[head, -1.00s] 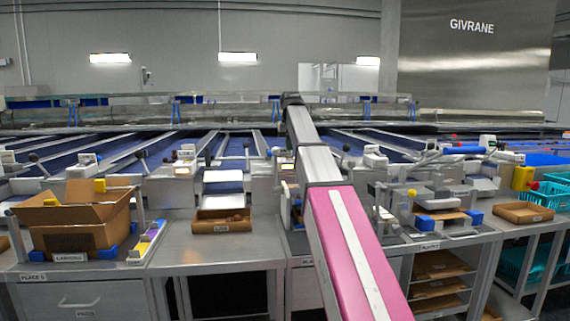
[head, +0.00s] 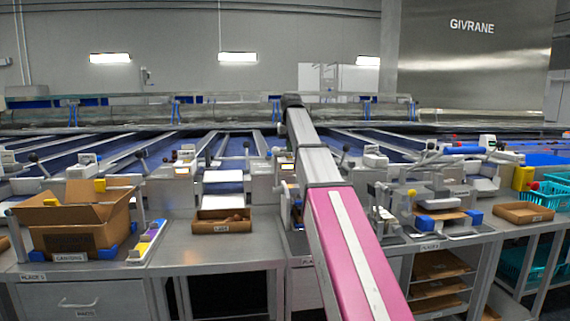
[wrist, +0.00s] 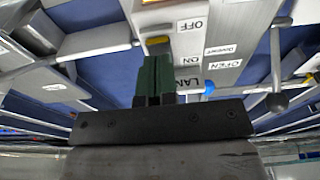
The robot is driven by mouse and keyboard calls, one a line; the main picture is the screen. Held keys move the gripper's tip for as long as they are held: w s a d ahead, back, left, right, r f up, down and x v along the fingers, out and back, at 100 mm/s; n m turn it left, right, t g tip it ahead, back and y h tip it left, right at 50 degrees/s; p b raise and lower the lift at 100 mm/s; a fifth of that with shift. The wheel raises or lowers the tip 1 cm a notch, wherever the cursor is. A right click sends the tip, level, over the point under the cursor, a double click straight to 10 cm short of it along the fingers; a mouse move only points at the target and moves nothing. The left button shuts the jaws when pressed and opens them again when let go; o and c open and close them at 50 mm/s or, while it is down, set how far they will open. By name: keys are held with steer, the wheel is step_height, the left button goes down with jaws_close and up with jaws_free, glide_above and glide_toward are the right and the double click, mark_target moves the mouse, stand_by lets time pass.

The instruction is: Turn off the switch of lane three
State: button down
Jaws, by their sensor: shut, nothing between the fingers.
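In the wrist view my gripper (wrist: 154,84) is shut, its dark green fingers together and empty. The fingertips are at a small yellow-tipped switch lever (wrist: 157,42) on a white control box (wrist: 225,40). I cannot tell if they touch it. The box carries an OFF label (wrist: 191,25) and an ON label (wrist: 187,60), both upside down in this view. The lever shows between the levels of the two labels. A LANE label (wrist: 190,84) is partly hidden by the gripper, so its number is not readable. In the head view my arm hides the gripper.
In the head view a cardboard box (head: 85,225) and a date tray (head: 222,226) are on the front benches. Blue lanes run behind.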

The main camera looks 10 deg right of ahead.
steer(key=shift+f, duration=0.9)
stand_by(0.5)
steer(key=shift+r, duration=3.5)
